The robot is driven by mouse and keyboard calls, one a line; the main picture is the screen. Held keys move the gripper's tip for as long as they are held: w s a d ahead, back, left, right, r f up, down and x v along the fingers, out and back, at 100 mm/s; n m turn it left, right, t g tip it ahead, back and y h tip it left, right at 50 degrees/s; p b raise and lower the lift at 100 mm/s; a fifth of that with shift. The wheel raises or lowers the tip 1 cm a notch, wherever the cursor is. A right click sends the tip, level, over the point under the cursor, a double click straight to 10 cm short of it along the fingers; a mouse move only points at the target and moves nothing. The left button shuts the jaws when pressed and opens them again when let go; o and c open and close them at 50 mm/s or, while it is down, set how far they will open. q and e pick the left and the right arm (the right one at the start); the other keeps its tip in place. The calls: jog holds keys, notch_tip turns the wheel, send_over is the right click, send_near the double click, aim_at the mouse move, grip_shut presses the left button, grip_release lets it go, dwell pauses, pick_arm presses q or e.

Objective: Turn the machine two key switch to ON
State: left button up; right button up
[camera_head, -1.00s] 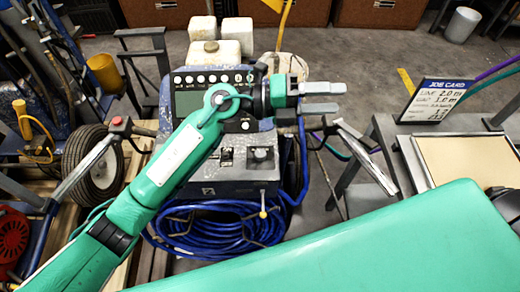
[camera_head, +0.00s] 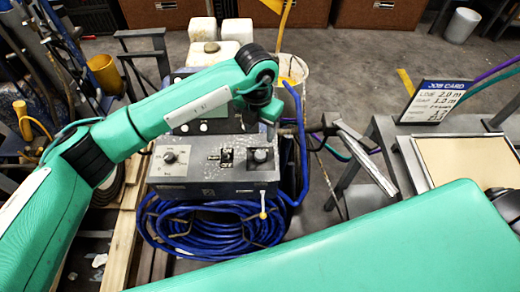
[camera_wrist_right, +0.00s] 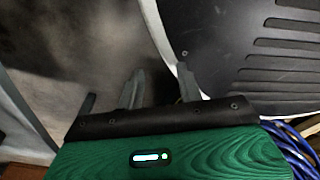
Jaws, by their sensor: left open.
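The blue-grey machine (camera_head: 215,188) stands in the middle of the head view.
A coiled blue hose (camera_head: 205,228) hangs under the panel. A handlebar (camera_head: 355,145) juts out at the machine's right. A job card (camera_head: 435,100) stands on the bench at right. White jugs (camera_head: 203,30) stand behind the machine. My green body part fills the lower right.

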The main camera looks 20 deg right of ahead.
aim_at(260, 154)
pick_arm(q)
notch_tip(260, 154, down, 10)
jog(key=shift+s+d+f+p, duration=0.15)
jog(key=shift+f+p, duration=0.05)
jog(key=shift+p, duration=0.55)
pick_arm(e)
jog(key=shift+s+d+r, duration=0.1)
jog(key=shift+s, duration=0.5)
jog(key=shift+s+d+r, duration=0.1)
jog(key=shift+s, duration=0.5)
pick_arm(q)
jog(key=c, duration=1)
pick_arm(e)
jog(key=shift+w, duration=0.15)
